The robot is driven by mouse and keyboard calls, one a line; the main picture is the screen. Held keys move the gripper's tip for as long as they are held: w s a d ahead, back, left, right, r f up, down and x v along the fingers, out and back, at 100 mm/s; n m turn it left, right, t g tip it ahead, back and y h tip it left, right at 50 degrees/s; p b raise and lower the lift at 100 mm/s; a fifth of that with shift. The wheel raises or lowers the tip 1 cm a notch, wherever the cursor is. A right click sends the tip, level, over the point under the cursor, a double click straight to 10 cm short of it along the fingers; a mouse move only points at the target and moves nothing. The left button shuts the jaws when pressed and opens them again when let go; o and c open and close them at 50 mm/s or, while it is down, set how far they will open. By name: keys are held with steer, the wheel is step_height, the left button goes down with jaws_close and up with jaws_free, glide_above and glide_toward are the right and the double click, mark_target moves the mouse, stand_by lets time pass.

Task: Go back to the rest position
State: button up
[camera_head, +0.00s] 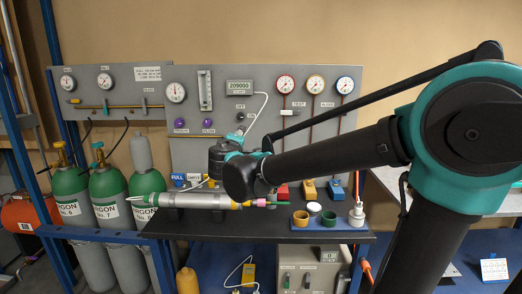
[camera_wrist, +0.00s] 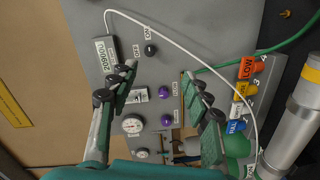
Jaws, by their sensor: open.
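My gripper (camera_wrist: 158,76) is open and empty in the wrist view, its two green and black fingers spread apart in front of the grey gauge panel (camera_wrist: 165,65). In the head view my arm reaches in from the right, over the dark shelf. My gripper is mostly hidden there behind the arm's black end; a little teal shows beside it. The panel (camera_head: 260,95) stands behind my gripper, with a digital display (camera_head: 239,87), dial gauges and purple knobs.
A silver tube (camera_head: 202,200) lies on the shelf (camera_head: 170,228) just below my gripper. A blue tray with small cups (camera_head: 329,218) sits to its right. Green-topped argon cylinders (camera_head: 110,190) stand at left. A white cable (camera_wrist: 195,43) loops from the display in the wrist view.

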steer(key=s+d+f+m+g+h, duration=0.2)
steer(key=s+d+f+m+g, duration=0.2)
steer(key=d+f, duration=0.7)
steer(key=s+d+f+m+g+h, duration=0.1)
steer(key=s+d+f+m+g, duration=0.25)
steer(key=d+f, duration=0.65)
steer(key=s+d+f+m+g+y, duration=0.2)
steer(key=s+f+m, duration=0.1)
steer(key=s+f, duration=0.4)
steer(key=s+d+f+m+g+y, duration=0.2)
steer(key=s+f, duration=0.4)
steer(key=s, duration=0.6)
steer(key=shift+d+f+m+g, duration=0.4)
steer(key=shift+d+m+g, duration=0.15)
steer(key=shift+d+g, duration=0.15)
